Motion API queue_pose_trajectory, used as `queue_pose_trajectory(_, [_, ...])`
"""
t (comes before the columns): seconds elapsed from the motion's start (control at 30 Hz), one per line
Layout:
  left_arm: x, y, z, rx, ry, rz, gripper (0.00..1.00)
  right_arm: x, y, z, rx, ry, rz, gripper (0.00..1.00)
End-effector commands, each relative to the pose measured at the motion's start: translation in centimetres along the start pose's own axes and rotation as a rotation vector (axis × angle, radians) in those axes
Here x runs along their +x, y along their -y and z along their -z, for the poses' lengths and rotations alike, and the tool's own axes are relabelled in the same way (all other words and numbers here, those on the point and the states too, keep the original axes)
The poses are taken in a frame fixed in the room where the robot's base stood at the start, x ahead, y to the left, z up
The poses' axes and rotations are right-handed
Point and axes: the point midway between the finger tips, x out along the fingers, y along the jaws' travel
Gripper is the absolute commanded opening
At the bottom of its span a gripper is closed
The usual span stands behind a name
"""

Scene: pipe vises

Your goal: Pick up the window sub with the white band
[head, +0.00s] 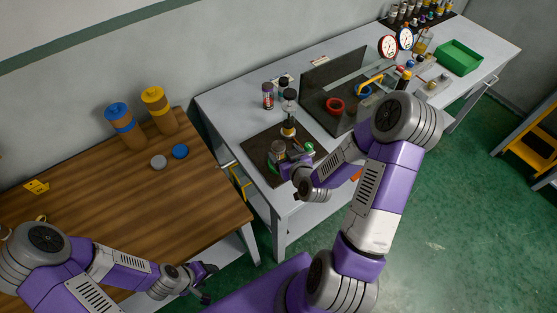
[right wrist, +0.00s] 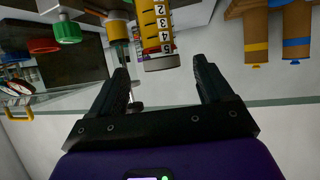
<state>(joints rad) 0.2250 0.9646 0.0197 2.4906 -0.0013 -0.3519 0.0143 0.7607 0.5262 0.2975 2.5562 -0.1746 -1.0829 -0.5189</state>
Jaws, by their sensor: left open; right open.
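A small cluster of dark-topped cylinders stands at the back of the near bench: one with a reddish body and pale band (head: 268,95), and a taller one (head: 289,105) whose lower part looks pale. I cannot tell surely which is the window sub with the white band. My right gripper (head: 284,168) is low over the dark mat, beside a short brown-topped cylinder (head: 278,148). In the right wrist view its open fingers (right wrist: 165,80) are empty; a yellow cylinder with a numbered white scale (right wrist: 157,35) shows beyond them. My left gripper (head: 207,283) is open near the wooden table.
The dark mat (head: 252,150) lies on the grey bench, with a green knob (head: 308,148) at its right. A dark panelled station with a red ring (head: 335,105) stands further right. Two brown cylinders with blue (head: 117,111) and yellow (head: 153,94) tops stand on the wooden table.

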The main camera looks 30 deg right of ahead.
Motion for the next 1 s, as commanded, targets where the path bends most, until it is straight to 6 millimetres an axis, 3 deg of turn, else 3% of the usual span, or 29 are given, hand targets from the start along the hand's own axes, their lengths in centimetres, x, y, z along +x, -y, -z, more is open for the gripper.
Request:
queue_pose_trajectory(0.27, [1.2, 0.4, 0.1, 0.000, 0.000, 0.000, 0.59, 0.4, 0.1, -0.1, 0.000, -0.002, 0.001, 0.80])
queue_pose_trajectory(0.47, [3.2, 1.2, 0.1, 0.000, 0.000, 0.000, 0.59, 1.9, 0.1, -0.4, -0.001, -0.004, 0.001, 0.80])
queue_pose_trajectory(0.7, [2.6, 0.9, 0.1, 0.000, 0.000, 0.000, 0.59, 4.9, 0.2, -0.1, 0.003, -0.001, 0.000, 0.80])
queue_pose_trajectory(1.0, [2.6, 0.9, 0.1, 0.000, 0.000, 0.000, 0.59, 5.3, 0.2, -0.2, 0.002, -0.001, -0.001, 0.80])
